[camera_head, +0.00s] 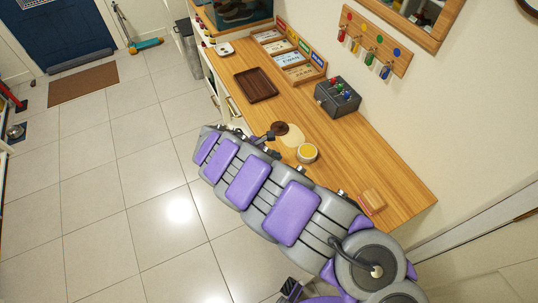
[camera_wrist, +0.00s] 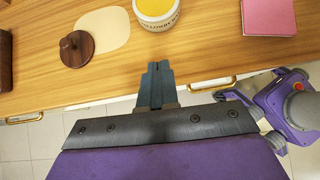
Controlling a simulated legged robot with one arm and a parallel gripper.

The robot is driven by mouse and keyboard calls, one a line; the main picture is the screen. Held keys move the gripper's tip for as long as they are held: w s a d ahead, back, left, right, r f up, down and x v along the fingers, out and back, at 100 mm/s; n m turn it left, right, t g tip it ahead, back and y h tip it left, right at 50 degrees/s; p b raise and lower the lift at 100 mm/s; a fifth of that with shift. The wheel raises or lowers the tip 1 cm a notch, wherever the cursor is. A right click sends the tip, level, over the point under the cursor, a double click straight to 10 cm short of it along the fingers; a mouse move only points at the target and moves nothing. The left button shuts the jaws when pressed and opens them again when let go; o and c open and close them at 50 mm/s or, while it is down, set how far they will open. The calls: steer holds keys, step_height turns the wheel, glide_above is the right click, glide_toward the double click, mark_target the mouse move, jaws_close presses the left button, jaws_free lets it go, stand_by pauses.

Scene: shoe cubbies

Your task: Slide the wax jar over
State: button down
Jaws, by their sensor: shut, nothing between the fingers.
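The wax jar (camera_head: 307,153) is a round, pale, open jar of yellow wax. It stands upright on the wooden bench beside a cream pad (camera_head: 293,135). In the wrist view the jar (camera_wrist: 157,12) is ahead of my fingertips, partly cut off by the top edge, with its label facing me. My gripper (camera_wrist: 155,68) is shut and empty. Its tips appear over the bench's front edge, apart from the jar. In the head view my gripper (camera_head: 270,135) shows beyond my arm, near the brown knobbed disc (camera_head: 281,127).
A brown tray (camera_head: 256,85), a card rack (camera_head: 290,55) and a dark box with coloured knobs (camera_head: 338,97) stand farther back. A pink-edged block (camera_head: 372,200) lies right of the jar. Bare bench lies between jar and block.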

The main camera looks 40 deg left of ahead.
mark_target(298, 154)
steer(key=x, duration=0.2)
steer(key=b+x, duration=0.1)
steer(key=shift+w+a+f, duration=0.2)
steer(key=shift+f, duration=0.25)
steer(key=w+d, duration=0.1)
steer(key=w+d+b, duration=0.1)
steer(key=w, duration=0.1)
steer(key=shift+f, duration=0.1)
steer(key=shift+w+d+r, duration=0.2)
steer(key=shift+w+d, duration=0.2)
steer(key=shift+d, duration=0.05)
steer(key=shift+a+f, duration=0.1)
steer(key=shift+a, duration=0.2)
steer(key=shift+w, duration=0.2)
steer(key=w+d+p, duration=0.1)
steer(key=w+d, duration=0.3)
steer(key=w, duration=0.2)
steer(key=w+d+p, duration=0.1)
steer(key=w+d, duration=0.2)
steer(key=w, duration=0.3)
steer(key=w+d+p, duration=0.1)
steer(key=w+d, duration=0.3)
steer(key=w, duration=0.3)
steer(key=shift+d+p, duration=0.3)
